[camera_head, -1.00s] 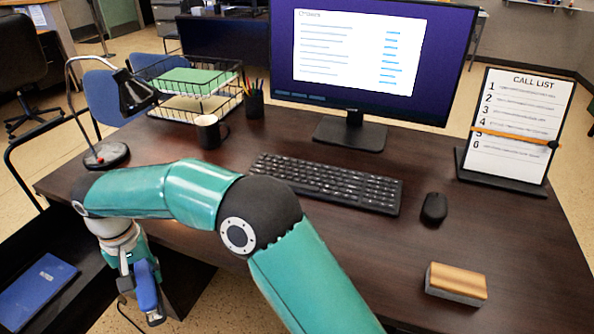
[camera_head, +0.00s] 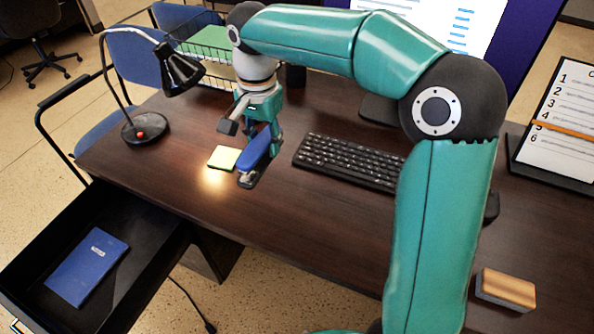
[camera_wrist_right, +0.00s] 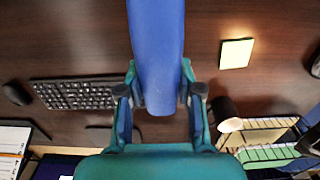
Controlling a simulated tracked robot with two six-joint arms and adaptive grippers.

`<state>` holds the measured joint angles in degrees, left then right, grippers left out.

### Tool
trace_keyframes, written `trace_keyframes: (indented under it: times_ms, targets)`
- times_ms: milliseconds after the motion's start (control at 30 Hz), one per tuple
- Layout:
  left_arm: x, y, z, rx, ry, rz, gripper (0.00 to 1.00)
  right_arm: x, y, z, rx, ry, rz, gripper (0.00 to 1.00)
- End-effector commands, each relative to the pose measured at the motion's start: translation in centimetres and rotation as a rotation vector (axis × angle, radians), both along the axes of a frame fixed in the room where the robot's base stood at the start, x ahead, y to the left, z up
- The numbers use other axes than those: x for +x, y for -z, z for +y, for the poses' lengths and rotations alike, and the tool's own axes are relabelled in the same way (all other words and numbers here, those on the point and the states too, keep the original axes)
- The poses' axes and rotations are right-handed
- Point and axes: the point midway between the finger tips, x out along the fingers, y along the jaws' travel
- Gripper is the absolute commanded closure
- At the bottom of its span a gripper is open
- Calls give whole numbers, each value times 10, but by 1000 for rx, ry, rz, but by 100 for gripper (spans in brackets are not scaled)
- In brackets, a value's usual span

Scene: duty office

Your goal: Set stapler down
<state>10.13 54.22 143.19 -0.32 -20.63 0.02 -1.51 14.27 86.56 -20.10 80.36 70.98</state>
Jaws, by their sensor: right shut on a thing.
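The blue stapler (camera_head: 259,150) is in my right gripper (camera_head: 252,134), over the left part of the desk (camera_head: 290,225), just right of the yellow sticky-note pad (camera_head: 223,158). Its dark base is close to the desk top; I cannot tell whether it touches. In the right wrist view the stapler (camera_wrist_right: 157,45) lies between the two fingers of the right gripper (camera_wrist_right: 159,93), which is shut on it. The pad (camera_wrist_right: 236,53) is apart from it there. My left gripper is not in view.
A desk lamp (camera_head: 180,70) stands at the left. The keyboard (camera_head: 350,162) is right of the stapler. An open drawer (camera_head: 150,262) holding a blue notebook (camera_head: 87,266) is at lower left. A wooden-backed eraser (camera_head: 506,288) lies at right. The desk front is clear.

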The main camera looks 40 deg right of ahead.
Motion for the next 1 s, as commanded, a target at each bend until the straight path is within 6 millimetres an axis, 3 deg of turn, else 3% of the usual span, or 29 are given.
trace_keyframes:
  times_ms: [33, 400, 1000]
  targets:
    - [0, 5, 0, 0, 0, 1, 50, -4, 15, -3, 0, 7, 5, 100]
    - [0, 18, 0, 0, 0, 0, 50, -10, 110, -12, 0, 29, 3, 100]
    - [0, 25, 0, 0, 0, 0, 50, -10, 177, -14, 0, 30, 1, 100]
